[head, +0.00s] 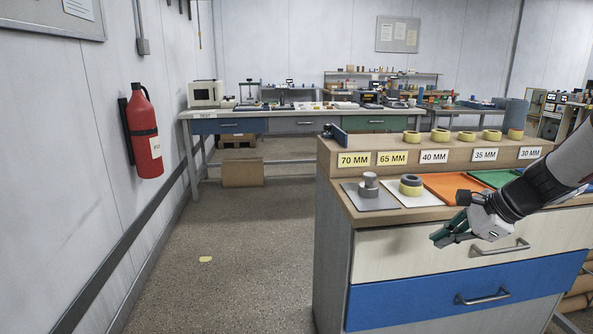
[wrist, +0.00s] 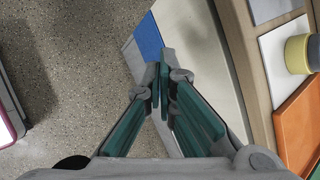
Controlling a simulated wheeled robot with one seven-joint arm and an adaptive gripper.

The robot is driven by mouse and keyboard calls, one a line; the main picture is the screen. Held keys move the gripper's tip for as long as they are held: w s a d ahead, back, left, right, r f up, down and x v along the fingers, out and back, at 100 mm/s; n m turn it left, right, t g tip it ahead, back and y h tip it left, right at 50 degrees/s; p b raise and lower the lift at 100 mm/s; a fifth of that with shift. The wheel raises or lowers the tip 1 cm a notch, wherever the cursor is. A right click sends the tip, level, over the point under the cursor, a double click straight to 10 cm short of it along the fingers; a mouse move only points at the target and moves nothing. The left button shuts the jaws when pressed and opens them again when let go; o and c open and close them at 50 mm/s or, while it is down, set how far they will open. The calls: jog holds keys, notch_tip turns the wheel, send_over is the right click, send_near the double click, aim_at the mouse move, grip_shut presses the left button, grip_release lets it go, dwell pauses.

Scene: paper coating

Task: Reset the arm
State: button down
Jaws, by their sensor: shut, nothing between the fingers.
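My gripper (head: 436,241) is at the right of the head view, in front of the cabinet's cream top drawer (head: 400,248). My arm reaches in from the right edge, above the cabinet's right part. In the wrist view the green-padded fingers of my gripper (wrist: 160,72) meet at their tips. The gripper is shut and nothing is between the fingers. Below it in the wrist view are the cabinet front and the speckled floor (wrist: 75,60).
The cabinet top holds a grey weight (head: 369,187), a yellow roll (head: 411,186) and an orange mat (head: 447,186). A shelf behind has size labels and several rolls. A red extinguisher (head: 144,135) hangs on the left wall. The floor left of the cabinet is mostly clear.

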jog(key=s+a+r+n+g, duration=0.25)
jog(key=s+a+n, duration=0.25)
jog(key=s+a, duration=0.35)
jog(key=s+a+r+n+g, duration=0.1)
jog(key=s+a+r+n, duration=0.3)
jog(key=s+a+n, duration=0.4)
jog(key=s+d+f+n+g+h, duration=0.15)
jog(key=s+n+h, duration=0.45)
jog(key=s, duration=1.5)
notch_tip(320, 180, up, 23)
jog(key=n+t+y+p, duration=0.1)
jog(key=t+p, duration=0.2)
jog(key=p, duration=1.8)
jog(key=shift+n+p, duration=0.3)
jog(key=shift+p, duration=0.05)
